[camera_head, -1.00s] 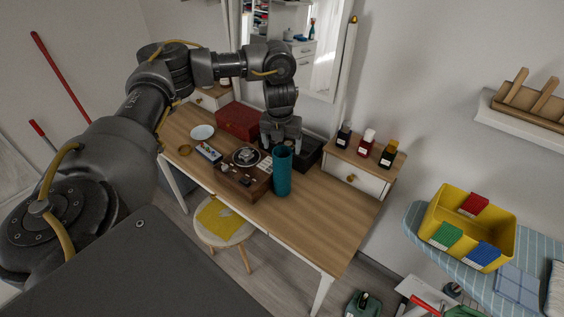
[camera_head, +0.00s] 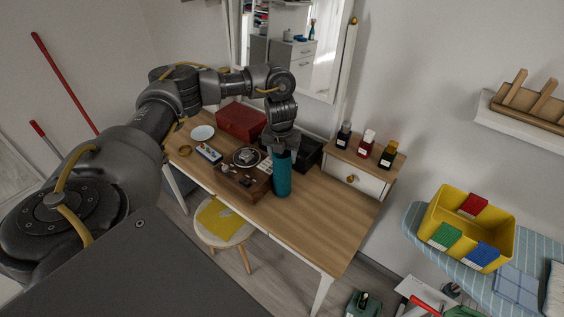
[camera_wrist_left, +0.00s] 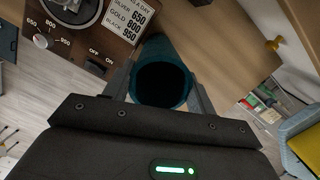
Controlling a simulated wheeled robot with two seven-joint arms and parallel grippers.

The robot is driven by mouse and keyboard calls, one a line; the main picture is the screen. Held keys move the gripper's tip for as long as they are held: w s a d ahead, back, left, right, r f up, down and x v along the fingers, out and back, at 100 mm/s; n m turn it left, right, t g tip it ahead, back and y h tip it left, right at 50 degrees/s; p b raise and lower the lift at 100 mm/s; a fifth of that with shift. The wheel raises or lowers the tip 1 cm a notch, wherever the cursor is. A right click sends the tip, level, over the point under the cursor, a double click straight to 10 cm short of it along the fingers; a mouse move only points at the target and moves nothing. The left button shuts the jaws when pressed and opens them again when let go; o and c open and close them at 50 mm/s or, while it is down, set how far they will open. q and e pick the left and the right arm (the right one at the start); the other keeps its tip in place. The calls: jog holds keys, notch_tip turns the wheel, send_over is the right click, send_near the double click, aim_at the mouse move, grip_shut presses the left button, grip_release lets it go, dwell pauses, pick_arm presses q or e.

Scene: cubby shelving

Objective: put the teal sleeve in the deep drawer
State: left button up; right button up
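The teal sleeve (camera_head: 282,180) is an upright, open-topped tube on the wooden desk, beside the brown box with dials. My left gripper (camera_head: 286,150) points down at its top, with a finger on each side. In the left wrist view the sleeve's dark mouth (camera_wrist_left: 162,84) lies between the two fingers (camera_wrist_left: 162,98). They look very close to its wall, but I cannot tell whether they press on it. A small white drawer (camera_head: 356,179) with a round knob is shut at the desk's right end. I cannot tell which drawer is the deep one. My right gripper is not in view.
The brown dial box (camera_head: 241,182) stands close to the sleeve's left. A dark open tray (camera_head: 308,152) is behind it, and a red box (camera_head: 241,122) further left. Bottles (camera_head: 367,143) stand on the drawer unit. The desk's right front (camera_head: 325,225) is clear.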

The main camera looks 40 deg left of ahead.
pick_arm(q)
jog(key=c, duration=0.8)
jog(key=shift+r, duration=0.2)
